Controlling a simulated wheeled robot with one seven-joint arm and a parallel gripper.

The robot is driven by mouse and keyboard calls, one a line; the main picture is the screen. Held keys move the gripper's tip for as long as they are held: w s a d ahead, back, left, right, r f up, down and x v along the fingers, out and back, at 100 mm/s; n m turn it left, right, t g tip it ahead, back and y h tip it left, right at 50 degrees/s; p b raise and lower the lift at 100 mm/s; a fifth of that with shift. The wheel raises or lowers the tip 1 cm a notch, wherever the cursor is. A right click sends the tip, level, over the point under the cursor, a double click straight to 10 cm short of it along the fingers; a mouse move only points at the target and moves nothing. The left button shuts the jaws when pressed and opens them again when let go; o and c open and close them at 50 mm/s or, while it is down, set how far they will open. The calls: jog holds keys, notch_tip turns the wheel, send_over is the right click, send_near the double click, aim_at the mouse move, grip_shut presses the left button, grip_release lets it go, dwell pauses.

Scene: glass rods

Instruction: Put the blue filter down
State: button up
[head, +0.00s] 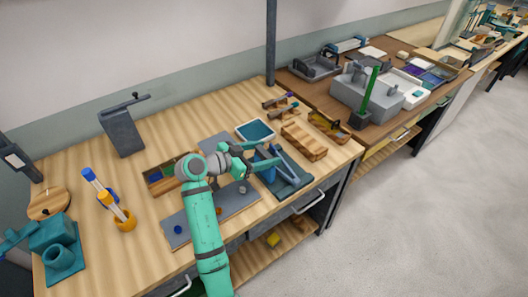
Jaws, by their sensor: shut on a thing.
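My gripper (268,162) is at the end of my green arm, over the right part of the wooden bench. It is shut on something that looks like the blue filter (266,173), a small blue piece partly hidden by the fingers. It is held close to a dark teal-blue stand (293,184), and I cannot tell whether the two touch. Another small round dark blue piece (178,229) lies on the grey mat (175,240) left of my arm.
A white-rimmed tray with a blue inside (256,130) and a slotted wooden block (304,141) lie behind my gripper. A wooden box (157,181) is left of it. Orange-and-blue tools (122,217) stand farther left. Bare bench top shows at the back and left.

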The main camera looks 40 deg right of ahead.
jog(key=shift+f, duration=0.15)
jog(key=o, duration=1.3)
